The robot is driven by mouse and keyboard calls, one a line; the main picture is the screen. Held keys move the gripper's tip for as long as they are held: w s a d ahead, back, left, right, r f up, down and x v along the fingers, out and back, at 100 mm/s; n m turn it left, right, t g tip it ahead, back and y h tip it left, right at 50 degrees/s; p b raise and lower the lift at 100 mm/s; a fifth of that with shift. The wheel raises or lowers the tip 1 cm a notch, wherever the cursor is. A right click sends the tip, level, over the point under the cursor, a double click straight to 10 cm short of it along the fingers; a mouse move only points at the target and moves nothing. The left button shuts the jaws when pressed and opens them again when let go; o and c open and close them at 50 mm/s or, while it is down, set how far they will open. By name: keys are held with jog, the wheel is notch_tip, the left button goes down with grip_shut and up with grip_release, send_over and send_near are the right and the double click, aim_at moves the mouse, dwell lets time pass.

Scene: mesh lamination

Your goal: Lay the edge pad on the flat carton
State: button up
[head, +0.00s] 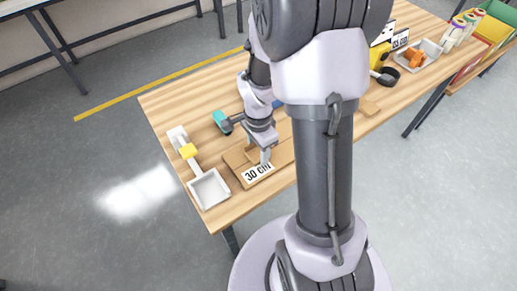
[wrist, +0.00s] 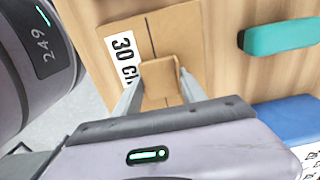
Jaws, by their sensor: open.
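The flat carton (head: 236,157) is brown cardboard with a white "30 CM" label, lying on the table left of my arm. It also shows in the wrist view (wrist: 183,32), with a dark seam across it. The edge pad (wrist: 160,76) appears as a small folded brown cardboard piece over the carton's near part, beside the label. My gripper (wrist: 160,88) is open, with one finger on either side of the pad. I cannot tell whether either finger touches it. In the head view my gripper (head: 264,160) points down at the carton, and the pad cannot be made out.
A bin with orange parts (head: 414,58) stands far right.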

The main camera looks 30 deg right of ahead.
jog(key=shift+o, duration=1.4)
jog(key=shift+r+p, duration=0.3)
jog(key=shift+p, duration=0.05)
notch_tip(320, 180, up, 12)
jog(key=f+p, duration=0.1)
jog(key=p, duration=0.4)
notch_tip(320, 180, up, 5)
jog(key=n+t, duration=0.1)
jog(key=n, duration=0.1)
send_over(258, 153)
jog(key=a, duration=0.2)
jog(key=s+a+r+n+t+y, duration=0.2)
jog(key=s+a+r+n+t, duration=0.2)
jog(key=s+a+r+n, duration=0.7)
jog(key=shift+s+a+r+t, duration=0.15)
jog(key=shift+a+r+t, duration=0.25)
jog(key=shift+a+r, duration=0.35)
